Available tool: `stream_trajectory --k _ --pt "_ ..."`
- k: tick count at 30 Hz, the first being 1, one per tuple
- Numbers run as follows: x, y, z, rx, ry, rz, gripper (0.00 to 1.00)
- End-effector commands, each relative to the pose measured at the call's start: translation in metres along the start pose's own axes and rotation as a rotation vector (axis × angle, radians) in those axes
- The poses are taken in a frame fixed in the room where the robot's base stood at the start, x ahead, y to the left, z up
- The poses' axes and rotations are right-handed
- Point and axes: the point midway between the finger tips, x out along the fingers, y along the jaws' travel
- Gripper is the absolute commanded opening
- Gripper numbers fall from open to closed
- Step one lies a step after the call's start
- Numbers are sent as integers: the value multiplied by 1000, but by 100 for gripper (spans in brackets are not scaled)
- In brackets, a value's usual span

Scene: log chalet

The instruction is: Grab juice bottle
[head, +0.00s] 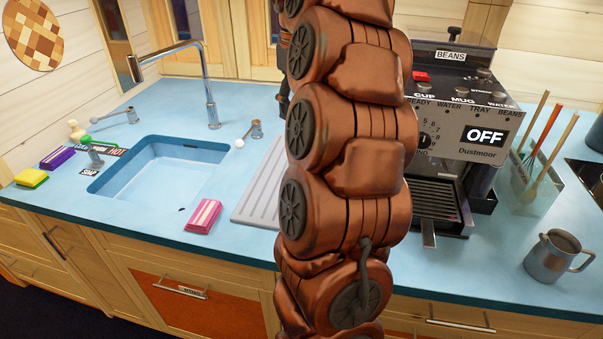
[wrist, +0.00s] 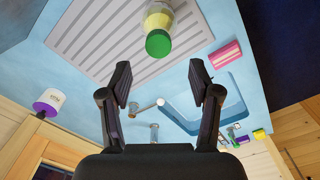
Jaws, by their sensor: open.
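The juice bottle (wrist: 158,42), with a green cap and a pale yellow body, shows in the wrist view at the top middle, over the ribbed drainboard (wrist: 100,40). In the head view, the bottle does not show; my copper arm covers the middle, including part of the drainboard (head: 262,190).
A blue sink (head: 165,165) with a tall tap (head: 208,95) lies left of the drainboard. A pink sponge (head: 203,215) lies at the counter's front edge. To the right stand a coffee machine (head: 455,140), a utensil holder (head: 530,180) and a metal jug (head: 553,258).

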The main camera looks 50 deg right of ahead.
Motion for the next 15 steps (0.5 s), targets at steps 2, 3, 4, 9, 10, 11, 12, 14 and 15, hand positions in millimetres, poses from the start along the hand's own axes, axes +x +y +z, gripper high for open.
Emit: stream_trajectory --k 2,3,4,9,10,11,12,14,15 --pt "-4 7 1 10 4 1 62" --pt "-4 8 1 12 4 1 62" --pt "-4 9 1 13 4 1 62" --pt "5 8 2 12 -1 -2 62" --pt "6 8 2 11 -1 -2 62" --pt "8 8 2 11 0 -1 62" --pt "10 9 2 11 2 0 62" --pt "14 8 2 12 4 0 62" --pt "16 8 2 12 3 0 62"
